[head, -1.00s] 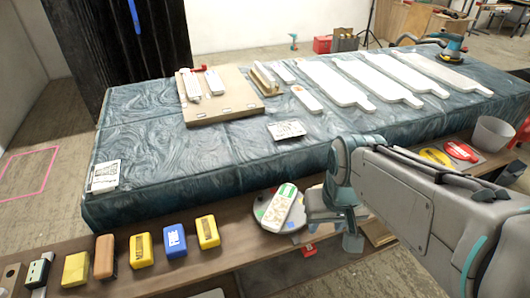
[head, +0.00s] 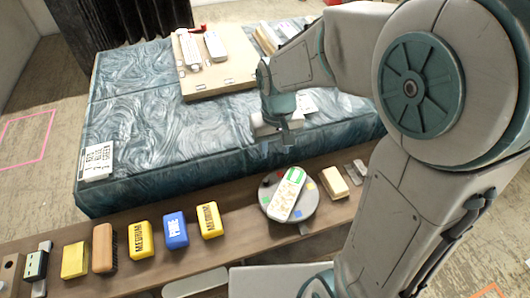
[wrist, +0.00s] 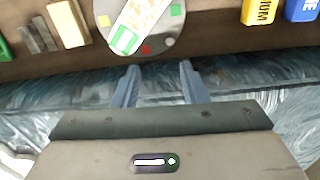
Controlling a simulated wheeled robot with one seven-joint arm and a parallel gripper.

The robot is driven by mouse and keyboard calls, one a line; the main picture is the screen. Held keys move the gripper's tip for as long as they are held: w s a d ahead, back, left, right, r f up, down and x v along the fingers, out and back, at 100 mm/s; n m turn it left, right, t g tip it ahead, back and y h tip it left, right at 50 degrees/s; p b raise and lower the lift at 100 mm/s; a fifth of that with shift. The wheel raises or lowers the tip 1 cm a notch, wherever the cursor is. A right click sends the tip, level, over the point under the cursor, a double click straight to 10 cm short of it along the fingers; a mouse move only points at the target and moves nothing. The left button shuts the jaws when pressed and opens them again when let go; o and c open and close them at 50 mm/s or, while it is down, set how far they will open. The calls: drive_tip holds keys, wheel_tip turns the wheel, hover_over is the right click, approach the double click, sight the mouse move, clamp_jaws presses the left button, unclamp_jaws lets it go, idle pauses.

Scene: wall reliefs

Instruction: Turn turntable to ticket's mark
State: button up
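The turntable (head: 273,209) is a grey disc on the brown shelf, with small coloured marks around its rim. A long pale bar (head: 288,197) with a green end lies across it, the green end toward the bed. In the wrist view the turntable (wrist: 165,33) shows red, green and yellow marks, the red one just beside the bar's green end. My gripper (wrist: 159,68) is open and empty, its two fingers apart just off the disc's bed-side edge. In the head view my gripper (head: 277,140) hangs above the bed's edge. A printed card (head: 97,160) lies at the bed's left; its writing is too small to read surely.
Several yellow, blue and brown blocks, such as the blue one (head: 175,230), line the shelf left of the turntable. A cream block (head: 334,182) sits close to its right. A second card (head: 306,101) lies behind my gripper. A board (head: 215,65) with white pieces rests on the bed.

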sight(266, 180)
drive_tip(key=f, duration=0.5)
drive_tip(key=w+a+f+b, duration=0.1)
drive_tip(key=f, duration=0.4)
drive_tip(key=a+f, duration=0.1)
drive_tip(key=f, duration=0.4)
drive_tip(key=shift+w+a+b, duration=0.1)
drive_tip(key=shift+w+b, duration=0.05)
drive_tip(key=shift+b, duration=0.25)
clamp_jaws()
